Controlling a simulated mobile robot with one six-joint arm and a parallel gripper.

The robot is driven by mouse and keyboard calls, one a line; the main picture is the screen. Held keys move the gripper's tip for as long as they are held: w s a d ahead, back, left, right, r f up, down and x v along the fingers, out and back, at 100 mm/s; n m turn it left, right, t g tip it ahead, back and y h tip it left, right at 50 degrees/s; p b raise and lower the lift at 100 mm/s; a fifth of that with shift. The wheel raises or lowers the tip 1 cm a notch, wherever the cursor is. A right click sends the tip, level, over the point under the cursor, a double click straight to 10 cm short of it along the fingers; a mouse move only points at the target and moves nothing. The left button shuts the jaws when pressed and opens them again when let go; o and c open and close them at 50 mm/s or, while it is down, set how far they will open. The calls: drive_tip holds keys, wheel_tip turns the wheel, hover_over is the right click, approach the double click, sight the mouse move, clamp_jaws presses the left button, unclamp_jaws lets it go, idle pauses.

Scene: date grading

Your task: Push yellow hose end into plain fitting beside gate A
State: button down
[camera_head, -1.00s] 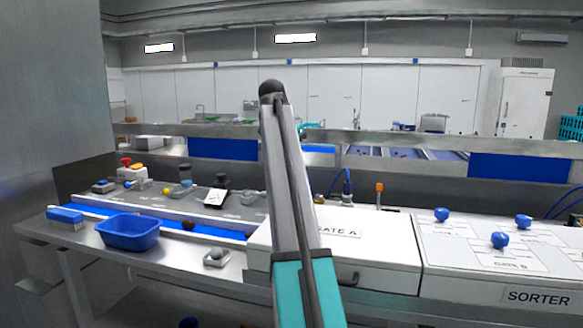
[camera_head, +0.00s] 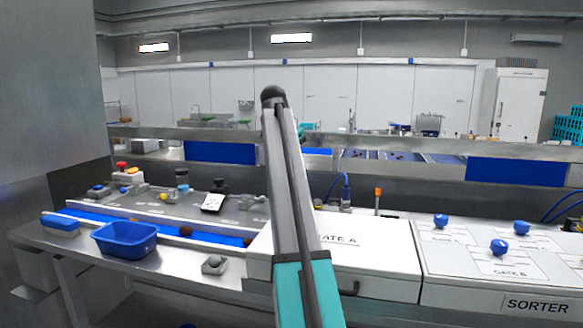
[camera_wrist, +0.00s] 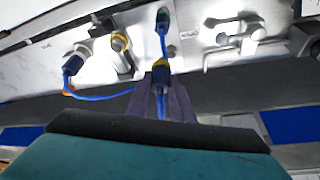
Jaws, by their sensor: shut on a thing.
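In the wrist view my gripper (camera_wrist: 160,97) is shut on the yellow-banded hose end (camera_wrist: 160,69), and its blue hose runs back between the fingers. A metal fitting with a yellow ring (camera_wrist: 120,42) stands up and left of the held end, apart from it. A dark blue hose end (camera_wrist: 72,65) sits at another metal fitting (camera_wrist: 84,49) further left. I cannot tell for sure which fitting is the plain one. A green-banded blue hose end (camera_wrist: 163,33) is just beyond the held end. In the head view my arm hides the gripper; gate A's white box (camera_head: 385,250) shows.
A grey bracket (camera_wrist: 235,38) is right of the hoses in the wrist view. In the head view a blue hose (camera_head: 346,185) and an orange-topped post (camera_head: 377,195) stand behind gate A. A blue bin (camera_head: 125,241) and conveyor (camera_head: 205,235) are left.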

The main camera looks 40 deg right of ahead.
drive_tip(key=shift+w+d+p, duration=1.8)
drive_tip(key=shift+d+p, duration=0.3)
drive_tip(key=shift+p, duration=1.1)
drive_tip(key=shift+f, duration=0.2)
drive_tip(key=shift+f+b, duration=0.9)
drive_tip(key=shift+f, duration=1.9)
drive_tip(key=shift+f, duration=0.2)
drive_tip(key=shift+f, duration=1.35)
